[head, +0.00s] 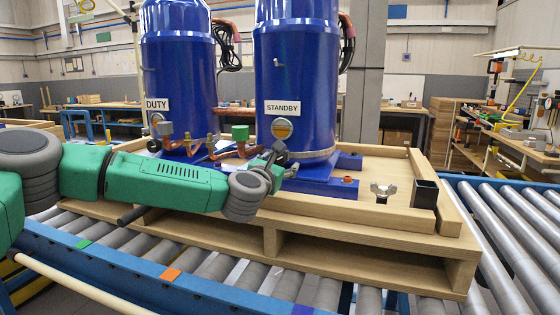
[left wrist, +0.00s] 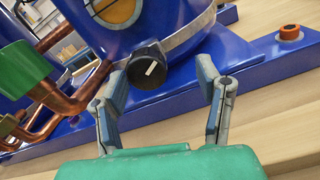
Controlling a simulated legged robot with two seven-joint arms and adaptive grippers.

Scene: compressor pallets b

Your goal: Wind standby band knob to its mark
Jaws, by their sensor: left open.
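The STANDBY compressor (head: 296,75) is a tall blue cylinder with a silver band (head: 318,154) around its foot. The black round band knob (left wrist: 149,66) with a white pointer line sits on the band in the left wrist view; the line tilts up to the right. I cannot make out its mark. My left gripper (head: 277,165) is at the front of the compressor. In the left wrist view its two fingers (left wrist: 160,75) are open, one on each side of the knob and apart from it. My right gripper is not in view.
The blue DUTY compressor (head: 181,70) stands left on the same wooden pallet (head: 345,237). Copper pipes with a green block (head: 240,132) run between them. A wing nut (head: 382,191) and a black square holder (head: 424,193) are at the right. Rollers (head: 510,225) surround the pallet.

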